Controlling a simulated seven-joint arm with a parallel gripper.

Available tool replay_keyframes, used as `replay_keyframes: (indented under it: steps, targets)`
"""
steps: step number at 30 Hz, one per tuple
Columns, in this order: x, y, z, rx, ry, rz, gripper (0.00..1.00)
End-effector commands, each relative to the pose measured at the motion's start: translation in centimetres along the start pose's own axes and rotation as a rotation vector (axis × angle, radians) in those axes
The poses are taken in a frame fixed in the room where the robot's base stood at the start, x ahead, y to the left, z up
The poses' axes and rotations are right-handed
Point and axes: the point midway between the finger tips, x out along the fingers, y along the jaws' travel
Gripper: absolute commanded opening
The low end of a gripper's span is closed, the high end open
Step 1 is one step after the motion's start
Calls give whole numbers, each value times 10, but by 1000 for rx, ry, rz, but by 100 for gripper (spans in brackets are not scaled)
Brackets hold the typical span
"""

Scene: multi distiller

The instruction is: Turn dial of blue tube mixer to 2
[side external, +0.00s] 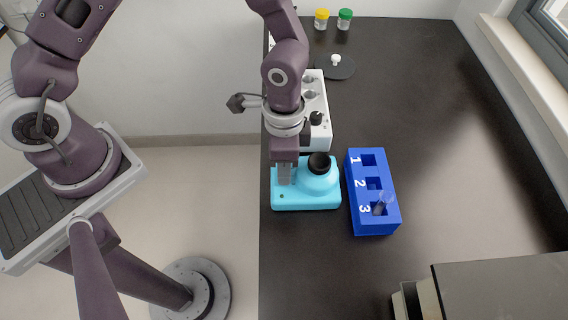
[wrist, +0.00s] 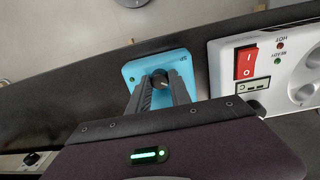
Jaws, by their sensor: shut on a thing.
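The light blue tube mixer (side external: 318,182) stands at the left edge of the dark bench, with a black round cup on top. In the wrist view its blue front face (wrist: 136,70) shows a small green light and the black dial (wrist: 160,77). My gripper (wrist: 161,84) has its two fingers on either side of the dial and is shut on it. In the side view my gripper (side external: 286,176) reaches down over the mixer's left part, hiding the dial. The dial's number marks and pointer are too small to read.
A blue rack (side external: 358,220) numbered 1, 2, 3 stands right of the mixer, with a clear tube (side external: 384,204) at slot 3. A white device (side external: 318,95) with a red switch (wrist: 245,62) stands behind. Yellow-capped (side external: 322,18) and green-capped (side external: 344,18) jars stand farther back.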

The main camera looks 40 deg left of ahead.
Motion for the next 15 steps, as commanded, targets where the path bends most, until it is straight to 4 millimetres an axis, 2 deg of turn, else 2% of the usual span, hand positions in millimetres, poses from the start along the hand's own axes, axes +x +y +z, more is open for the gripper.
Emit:
replay_keyframes:
  steps: [15]
  targets:
    - [-1,0,-1,454,-21,0,0]
